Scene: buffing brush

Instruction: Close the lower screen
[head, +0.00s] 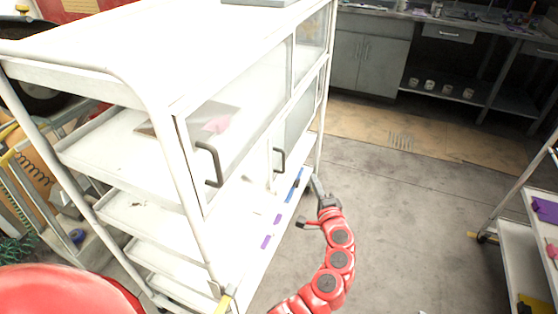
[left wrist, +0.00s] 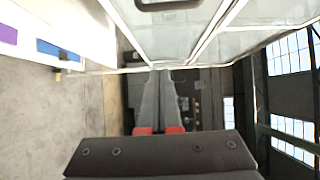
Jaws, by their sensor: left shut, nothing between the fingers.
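A white cart (head: 135,84) has framed clear screens on its right side. The nearer screen (head: 240,110) carries a dark handle (head: 211,165), and the farther lower screen (head: 298,118) carries another dark handle (head: 279,160). I cannot tell whether either is fully closed. My left gripper (head: 316,184) is beside the cart's far lower end, right of the farther handle. In the left wrist view its fingers (left wrist: 160,75) are shut and empty, with a screen frame and a dark handle (left wrist: 168,4) above them. My right gripper is not in view.
Blue and purple pieces (head: 277,218) lie on the cart's low ledge. Grey floor (head: 400,215) is open to the right. A second cart (head: 515,240) stands at the right edge, and a workbench with cabinets (head: 372,60) stands at the back.

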